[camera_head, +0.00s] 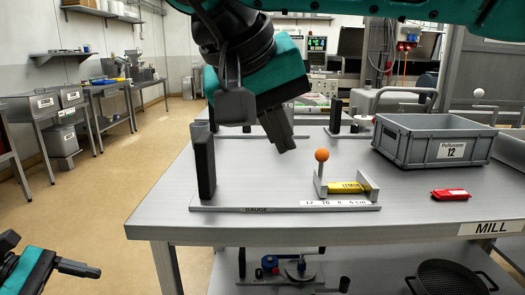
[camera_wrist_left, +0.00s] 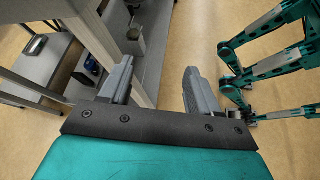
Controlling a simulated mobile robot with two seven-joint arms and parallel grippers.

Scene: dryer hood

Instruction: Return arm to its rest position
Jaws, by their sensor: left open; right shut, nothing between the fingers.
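My right gripper (camera_head: 287,149) shows in the head view, on the arm that comes in from the top. Its dark fingers are shut, with nothing between them, and point down above the back middle of the metal table (camera_head: 165,213). My left gripper (camera_head: 80,268) is at the lower left of the head view, beside the table and below its top. In the left wrist view the left gripper (camera_wrist_left: 160,82) has its two grey fingers wide apart, with nothing between them. Tan floor and a table leg lie beyond the fingers.
The table holds a gauge rail (camera_head: 250,208) with a dark upright post, an orange ball (camera_head: 322,155) on a stick, a yellow block (camera_head: 349,187), a grey crate (camera_head: 430,140) and a red item (camera_head: 450,195). A lower shelf holds a black pan (camera_head: 448,279). Floor at left is open.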

